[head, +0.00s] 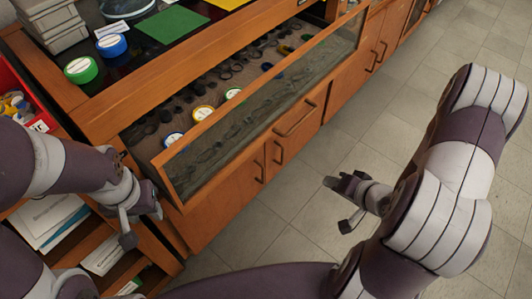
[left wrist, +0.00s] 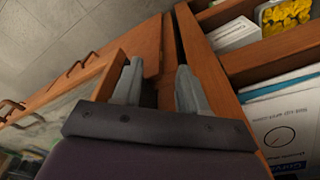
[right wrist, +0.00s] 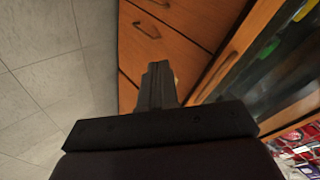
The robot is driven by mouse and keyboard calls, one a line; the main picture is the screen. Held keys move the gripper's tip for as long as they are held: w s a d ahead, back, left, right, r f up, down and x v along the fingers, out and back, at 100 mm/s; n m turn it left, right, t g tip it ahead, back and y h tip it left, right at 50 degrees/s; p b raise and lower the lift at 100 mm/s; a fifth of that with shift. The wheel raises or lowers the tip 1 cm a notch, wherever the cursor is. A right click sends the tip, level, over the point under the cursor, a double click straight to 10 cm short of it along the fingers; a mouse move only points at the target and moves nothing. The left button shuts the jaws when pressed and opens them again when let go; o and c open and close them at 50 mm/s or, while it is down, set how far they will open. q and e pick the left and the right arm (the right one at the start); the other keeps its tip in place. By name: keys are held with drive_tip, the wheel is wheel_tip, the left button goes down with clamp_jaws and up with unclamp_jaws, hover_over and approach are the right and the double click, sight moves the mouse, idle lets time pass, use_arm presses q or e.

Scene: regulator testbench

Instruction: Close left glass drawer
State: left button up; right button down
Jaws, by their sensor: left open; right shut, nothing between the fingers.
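The left glass drawer (head: 262,122) has a wooden frame and a glass front. In the head view it stands pulled out from the cabinet, with rings and round labelled lids visible inside. My left gripper (head: 152,207) is by the near left end of the drawer front. In the left wrist view its two fingers (left wrist: 160,88) are apart, close to the drawer's wooden end (left wrist: 108,78); I cannot tell whether they touch it. My right gripper (head: 334,184) is shut and empty over the floor, in front of the cabinet. Its closed fingers show in the right wrist view (right wrist: 156,85).
Cabinet doors with dark handles (head: 296,120) are below the drawer. Open shelves with papers (head: 50,215) are at the left. The countertop holds a green tub (head: 81,69), a blue tub (head: 112,45) and a green mat (head: 171,24). The tiled floor (head: 400,110) at the right is clear.

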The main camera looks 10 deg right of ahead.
drive_tip(key=w+a+r+m+t+y, duration=0.1)
drive_tip(key=a+r+t+y, duration=0.1)
drive_tip(key=a+r+y, duration=0.15)
drive_tip(key=m+t+y, duration=0.3)
approach(256, 119)
drive_tip(key=b+x, duration=0.1)
drive_tip(key=x, duration=0.2)
drive_tip(key=b+x, duration=0.2)
drive_tip(key=x, duration=0.1)
drive_tip(key=shift+f, duration=0.2)
drive_tip(key=shift+w+a+r, duration=0.1)
drive_tip(key=shift+w+a, duration=0.2)
use_arm(q)
wheel_tip(256, 119, down, 4)
drive_tip(key=shift+r, duration=0.1)
use_arm(e)
drive_tip(key=shift+w, duration=0.1)
drive_tip(key=shift+w+a+r, duration=0.15)
drive_tip(key=shift+w+a, duration=0.1)
drive_tip(key=p+x, duration=0.2)
drive_tip(key=x, duration=0.9)
drive_tip(key=shift+a+p, duration=0.15)
drive_tip(key=shift+p, duration=0.15)
use_arm(q)
wheel_tip(256, 119, up, 3)
drive_tip(key=shift+s+d+f, duration=0.1)
drive_tip(key=shift+s+f, duration=0.05)
use_arm(e)
drive_tip(key=shift+w+r+y, duration=0.1)
drive_tip(key=shift+r+y, duration=0.15)
